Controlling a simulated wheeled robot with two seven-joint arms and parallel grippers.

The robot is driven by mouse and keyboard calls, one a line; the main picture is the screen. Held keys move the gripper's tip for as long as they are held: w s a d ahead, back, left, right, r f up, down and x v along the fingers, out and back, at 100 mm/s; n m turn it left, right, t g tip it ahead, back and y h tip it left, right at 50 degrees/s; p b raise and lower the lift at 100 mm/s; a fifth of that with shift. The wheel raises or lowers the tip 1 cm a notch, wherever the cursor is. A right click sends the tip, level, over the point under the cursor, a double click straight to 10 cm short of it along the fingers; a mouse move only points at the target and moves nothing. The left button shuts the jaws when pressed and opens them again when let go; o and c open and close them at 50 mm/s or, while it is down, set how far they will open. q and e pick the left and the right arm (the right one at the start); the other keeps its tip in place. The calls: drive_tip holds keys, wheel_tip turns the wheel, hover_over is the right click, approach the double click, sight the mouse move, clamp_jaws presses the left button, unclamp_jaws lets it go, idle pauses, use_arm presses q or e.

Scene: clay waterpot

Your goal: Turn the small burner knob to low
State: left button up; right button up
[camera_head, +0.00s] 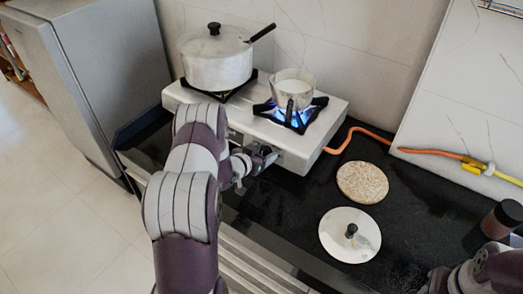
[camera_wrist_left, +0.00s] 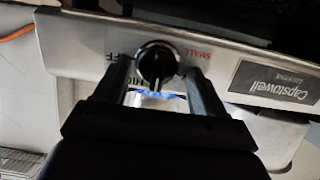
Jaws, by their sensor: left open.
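The small burner knob (camera_wrist_left: 157,62) is dark and round on the stove's front panel, beside red "SMALL" lettering in the left wrist view. My left gripper (camera_wrist_left: 161,72) is open, with one finger on each side of the knob; whether either finger touches it is unclear. In the head view my left gripper (camera_head: 262,160) is at the stove's front, and the knob is hidden there. The white stove (camera_head: 318,132) has a lit burner with blue flame (camera_head: 290,119) under a small pot (camera_head: 292,95) of white liquid. My right gripper is not in view.
A large lidded pot (camera_head: 215,68) stands on the left burner. An orange hose (camera_head: 350,135) runs from the stove's right side. A round speckled mat (camera_head: 362,182) and a white lid (camera_head: 349,236) lie on the black counter (camera_head: 410,205). A dark jar (camera_head: 502,218) stands at the right edge.

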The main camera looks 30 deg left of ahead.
use_arm(q)
drive_tip(key=shift+w+d, duration=0.15)
drive_tip(key=shift+s+d+r, duration=0.15)
drive_tip(key=shift+s+r, duration=0.25)
drive_tip(key=shift+c, duration=1.2)
drive_tip(key=c, duration=0.8)
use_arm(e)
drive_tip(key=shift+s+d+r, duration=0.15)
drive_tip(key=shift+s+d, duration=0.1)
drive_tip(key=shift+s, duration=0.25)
